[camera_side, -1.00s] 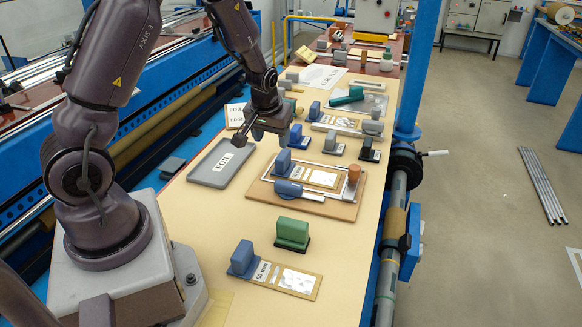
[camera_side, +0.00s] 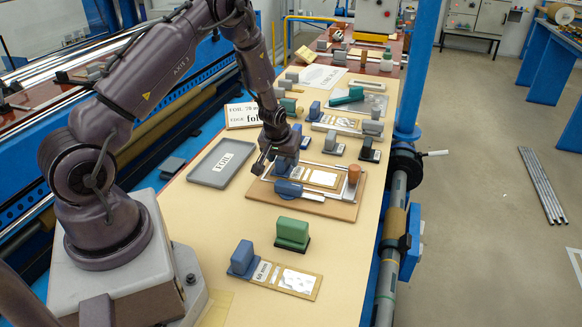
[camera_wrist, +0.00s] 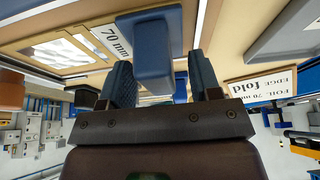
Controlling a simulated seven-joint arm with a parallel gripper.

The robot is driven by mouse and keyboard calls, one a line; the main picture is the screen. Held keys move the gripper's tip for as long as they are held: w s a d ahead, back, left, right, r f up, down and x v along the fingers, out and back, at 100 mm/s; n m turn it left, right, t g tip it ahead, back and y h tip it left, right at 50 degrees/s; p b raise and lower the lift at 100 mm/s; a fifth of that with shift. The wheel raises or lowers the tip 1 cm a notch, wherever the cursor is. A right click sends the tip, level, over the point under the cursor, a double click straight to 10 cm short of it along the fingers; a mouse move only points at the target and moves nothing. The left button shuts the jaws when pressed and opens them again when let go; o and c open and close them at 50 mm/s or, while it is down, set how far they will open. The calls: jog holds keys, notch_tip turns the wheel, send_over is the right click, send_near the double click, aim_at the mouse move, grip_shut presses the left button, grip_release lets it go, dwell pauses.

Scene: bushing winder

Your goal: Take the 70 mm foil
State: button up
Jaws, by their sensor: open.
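The 70 mm foil is a silvery sheet on a tan card (camera_side: 322,178) with a blue block handle (camera_side: 284,164) at its left end. In the wrist view the label "70 mm" (camera_wrist: 111,42) sits between the foil (camera_wrist: 62,52) and the blue block (camera_wrist: 150,50). The card lies in a metal-railed frame on a brown board (camera_side: 345,211). My gripper (camera_side: 272,163) is open over the block end, partly hiding it. In the wrist view my two fingers (camera_wrist: 162,84) are apart, with the block lying between and beyond their tips; I cannot tell whether they touch it.
A grey tray marked FOIL (camera_side: 207,178) is left of the board. A sign reading "FOIL 70 mm, EDGE fold" (camera_side: 242,117) stands behind it. A green block (camera_side: 293,231) and a 60 mm card with a blue handle (camera_side: 300,281) are in front. More handled pieces stand behind.

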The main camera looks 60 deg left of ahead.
jog(key=shift+w+a+f, duration=0.15)
jog(key=shift+w+f, duration=0.05)
jog(key=shift+f, duration=0.3)
jog(key=c, duration=0.6)
jog(key=shift+o, duration=0.2)
